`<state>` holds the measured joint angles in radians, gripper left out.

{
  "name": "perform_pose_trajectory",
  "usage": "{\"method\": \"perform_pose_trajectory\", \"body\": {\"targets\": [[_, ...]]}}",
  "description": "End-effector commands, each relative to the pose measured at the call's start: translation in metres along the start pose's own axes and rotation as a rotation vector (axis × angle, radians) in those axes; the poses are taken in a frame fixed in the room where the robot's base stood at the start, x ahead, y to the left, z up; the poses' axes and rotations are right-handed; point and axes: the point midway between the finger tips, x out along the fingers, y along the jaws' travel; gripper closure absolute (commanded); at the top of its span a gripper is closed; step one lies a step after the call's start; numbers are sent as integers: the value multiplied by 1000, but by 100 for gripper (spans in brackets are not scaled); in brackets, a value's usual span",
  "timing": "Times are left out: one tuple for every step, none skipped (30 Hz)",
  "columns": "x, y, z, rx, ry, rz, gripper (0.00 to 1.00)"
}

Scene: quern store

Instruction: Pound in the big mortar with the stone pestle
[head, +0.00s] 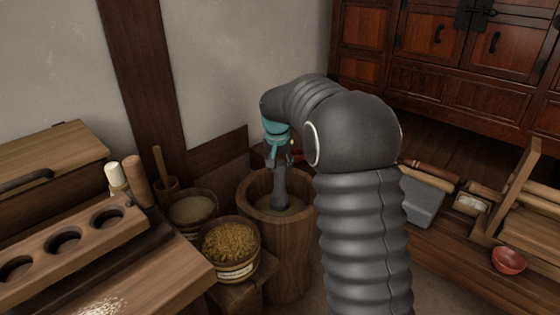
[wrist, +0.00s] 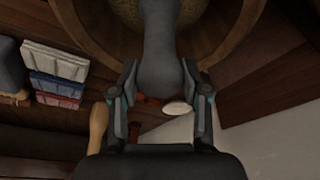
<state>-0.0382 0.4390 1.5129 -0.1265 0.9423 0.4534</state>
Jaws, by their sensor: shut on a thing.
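The big mortar (head: 278,247) is a tall wooden tub standing on the floor in the middle of the head view. Its curved rim shows at the top of the wrist view (wrist: 85,40). The dark grey stone pestle (head: 280,188) stands roughly upright, its lower end inside the mortar's mouth. My gripper (head: 279,155) is above the mortar. In the wrist view (wrist: 160,90) its two fingers are on either side of the pestle (wrist: 160,35), shut on its upper part. The pestle's lower tip and the mortar's bottom cannot be made out.
A tub of yellow grain (head: 232,243) and a tub of pale meal (head: 193,210) stand close left of the mortar. A wooden rack with round holes (head: 75,238) is further left. A grey stone block (head: 422,200) and a red bowl (head: 508,260) lie to the right.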

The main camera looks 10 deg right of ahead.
Motion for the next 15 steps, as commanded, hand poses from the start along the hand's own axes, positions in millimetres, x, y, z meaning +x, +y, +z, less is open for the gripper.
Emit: {"method": "perform_pose_trajectory", "body": {"targets": [[11,0,2,0,4,-1,100],[15,0,4,0,4,-1,100],[19,0,5,0,4,-1,100],[21,0,5,0,4,-1,100],[22,0,6,0,4,-1,100],[23,0,6,0,5,-2,100],[23,0,6,0,5,-2,100],[23,-1,6,0,5,-2,100],[23,-1,6,0,5,-2,100],[23,-1,6,0,5,-2,100],[23,-1,6,0,5,-2,100],[24,-1,6,0,5,-2,100],[24,-1,6,0,5,-2,100],[25,-1,6,0,5,-2,100],[26,-1,7,0,5,-2,100]]}}
